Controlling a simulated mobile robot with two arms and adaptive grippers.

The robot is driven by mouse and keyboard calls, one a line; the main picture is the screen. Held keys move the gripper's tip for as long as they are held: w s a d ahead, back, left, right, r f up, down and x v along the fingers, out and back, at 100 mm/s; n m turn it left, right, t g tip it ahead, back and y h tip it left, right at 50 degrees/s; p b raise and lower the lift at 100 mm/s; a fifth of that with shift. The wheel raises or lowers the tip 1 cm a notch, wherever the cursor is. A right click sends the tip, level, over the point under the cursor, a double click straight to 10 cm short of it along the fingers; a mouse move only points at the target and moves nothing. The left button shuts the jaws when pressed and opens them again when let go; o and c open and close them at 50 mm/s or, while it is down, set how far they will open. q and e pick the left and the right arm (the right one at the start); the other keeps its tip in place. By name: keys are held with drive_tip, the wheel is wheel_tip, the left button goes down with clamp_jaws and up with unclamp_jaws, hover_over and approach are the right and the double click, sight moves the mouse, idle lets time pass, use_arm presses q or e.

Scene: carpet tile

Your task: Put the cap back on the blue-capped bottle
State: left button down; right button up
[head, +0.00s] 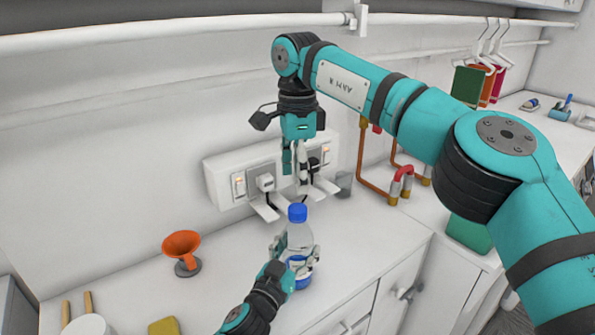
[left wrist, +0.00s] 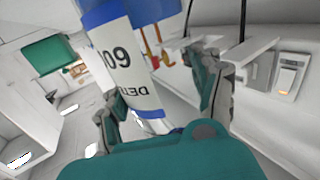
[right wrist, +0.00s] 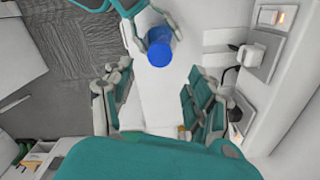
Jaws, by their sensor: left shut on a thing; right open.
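The clear bottle (head: 300,241) stands upright near the counter's front edge, or just above it; I cannot tell which. Its blue cap (head: 298,212) sits on top of the neck; whether it is screwed tight I cannot tell. My left gripper (head: 294,262) is shut around the bottle's body. The left wrist view shows the bottle's white and blue label (left wrist: 127,68) between the fingers. My right gripper (head: 300,168) is open and empty, pointing down above the cap. In the right wrist view the cap (right wrist: 160,50) lies beyond the open fingers and hides the neck.
A wall socket box (head: 228,177) with plugs and cables is close behind the right gripper. An orange funnel (head: 181,246) on a stand is left of the bottle. A grey cup (head: 343,184) and copper pipes (head: 372,186) are to the right. The counter between funnel and bottle is clear.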

sight(298, 208)
drive_tip(key=shift+f, duration=3.95)
clamp_jaws()
drive_tip(key=m, duration=1.1)
drive_tip(key=shift+o, duration=0.7)
unclamp_jaws()
